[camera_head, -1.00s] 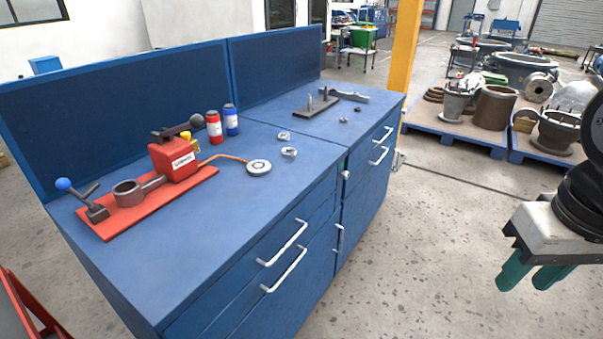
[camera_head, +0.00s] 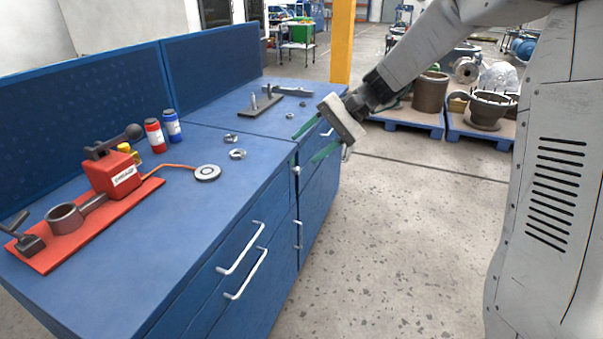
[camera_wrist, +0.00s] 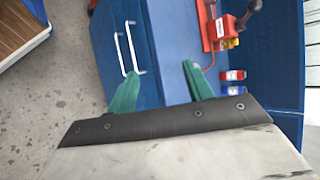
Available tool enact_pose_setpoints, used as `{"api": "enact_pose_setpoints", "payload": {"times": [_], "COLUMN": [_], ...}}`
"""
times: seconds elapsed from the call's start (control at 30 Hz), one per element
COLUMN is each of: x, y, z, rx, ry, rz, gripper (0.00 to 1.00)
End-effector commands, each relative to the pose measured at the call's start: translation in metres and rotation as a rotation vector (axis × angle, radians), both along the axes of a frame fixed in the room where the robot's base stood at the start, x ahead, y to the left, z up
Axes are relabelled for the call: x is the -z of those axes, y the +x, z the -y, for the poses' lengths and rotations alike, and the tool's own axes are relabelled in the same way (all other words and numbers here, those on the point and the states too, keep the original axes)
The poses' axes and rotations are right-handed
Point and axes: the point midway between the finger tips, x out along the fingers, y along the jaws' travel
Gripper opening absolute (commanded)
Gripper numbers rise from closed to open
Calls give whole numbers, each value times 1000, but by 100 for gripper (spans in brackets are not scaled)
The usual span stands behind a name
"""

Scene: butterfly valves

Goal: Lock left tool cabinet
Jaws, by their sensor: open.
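The left tool cabinet (camera_head: 195,304) is blue, with white bar handles (camera_head: 241,248) on its drawer fronts, which look closed. A small silver fitting (camera_head: 296,170) and a lower upright silver one (camera_head: 299,235) sit near the seam with the right cabinet (camera_head: 318,190). I cannot tell whether either is locked. My gripper (camera_head: 309,143), with green fingers, is open and empty. In the head view it appears over the cabinets' front edge, above the upper fitting. In the wrist view my gripper (camera_wrist: 160,70) frames the blue cabinet, with white handles (camera_wrist: 128,48) beyond its left finger.
A red tool with its base (camera_head: 100,215), red and blue bottles (camera_head: 163,133), metal rings (camera_head: 236,154) and a dark fixture (camera_head: 262,105) stand on top. Pallets (camera_head: 412,119) with parts stand behind. The floor (camera_head: 400,245) before the cabinets is clear.

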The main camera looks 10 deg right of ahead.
Motion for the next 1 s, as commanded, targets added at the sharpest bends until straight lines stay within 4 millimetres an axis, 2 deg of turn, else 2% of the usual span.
{"api": "enact_pose_setpoints", "payload": {"times": [0.03,0.2,0.37,0.5,0.6,0.73,0.83,1.0], "x": [15,62,120,181,221,261,280,290], "y": [25,103,168,214,236,253,259,267], "z": [3,15,38,64,83,102,111,110], "rx": [35,172,319,457,548,637,680,702], "ry": [53,240,403,530,601,667,694,710], "rz": [-19,-49,-63,-65,-61,-52,-46,-42], "gripper": [51,51,51,51,51,51,51,51]}}
